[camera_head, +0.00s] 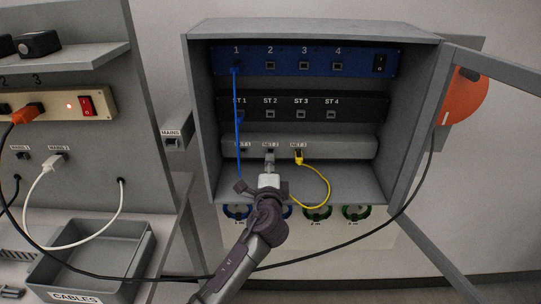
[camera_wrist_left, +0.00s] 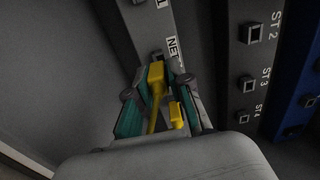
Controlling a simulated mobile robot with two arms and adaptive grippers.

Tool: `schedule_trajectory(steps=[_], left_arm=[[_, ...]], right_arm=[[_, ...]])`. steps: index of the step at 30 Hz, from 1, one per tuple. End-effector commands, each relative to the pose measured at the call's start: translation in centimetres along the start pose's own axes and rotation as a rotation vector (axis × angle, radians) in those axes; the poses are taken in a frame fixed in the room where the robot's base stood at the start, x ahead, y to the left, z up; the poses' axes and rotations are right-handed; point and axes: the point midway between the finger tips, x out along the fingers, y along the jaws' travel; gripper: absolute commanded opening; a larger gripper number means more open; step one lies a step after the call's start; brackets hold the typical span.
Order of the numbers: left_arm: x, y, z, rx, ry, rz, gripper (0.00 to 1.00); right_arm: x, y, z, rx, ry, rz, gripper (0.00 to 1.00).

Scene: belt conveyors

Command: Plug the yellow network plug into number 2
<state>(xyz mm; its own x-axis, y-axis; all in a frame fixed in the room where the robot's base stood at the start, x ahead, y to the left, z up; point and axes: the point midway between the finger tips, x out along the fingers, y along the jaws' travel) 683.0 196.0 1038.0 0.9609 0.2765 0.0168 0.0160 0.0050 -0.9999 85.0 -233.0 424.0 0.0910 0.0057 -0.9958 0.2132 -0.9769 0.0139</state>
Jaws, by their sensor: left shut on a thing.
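My left gripper (camera_head: 269,163) is in front of the grey panel (camera_head: 345,147) by NET 2. In the left wrist view its fingers (camera_wrist_left: 158,80) are shut on a yellow plug (camera_wrist_left: 156,76), whose end points toward a port (camera_wrist_left: 157,55) under a NET label. I cannot tell whether it touches the port. The gripper hides this plug in the head view. A second yellow plug (camera_head: 298,155) sits at NET 3, with its yellow cable (camera_head: 328,188) looping down and back toward the gripper. The blue panel's port 2 (camera_head: 270,65) looks empty. My right gripper is not in view.
The cabinet door (camera_head: 422,125) stands open at the right. A black cable (camera_head: 345,243) crosses below the cabinet. A grey CABLES bin (camera_head: 125,232) stands at lower left.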

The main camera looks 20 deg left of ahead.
Motion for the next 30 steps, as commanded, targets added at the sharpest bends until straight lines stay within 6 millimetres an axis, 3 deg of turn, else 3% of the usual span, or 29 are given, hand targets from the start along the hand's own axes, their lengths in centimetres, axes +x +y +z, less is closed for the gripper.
schedule_trajectory(steps=[15,26,30], left_arm=[[-2.5,-0.1,0.0,0.000,0.001,-0.001,0.00],[-2.7,-0.1,0.0,0.000,0.001,-0.002,0.00],[-2.8,-2.0,0.0,-0.004,-0.001,-0.002,0.00]], right_arm=[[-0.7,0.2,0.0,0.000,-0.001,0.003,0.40],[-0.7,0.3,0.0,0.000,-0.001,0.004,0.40],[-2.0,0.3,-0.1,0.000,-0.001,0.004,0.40]])
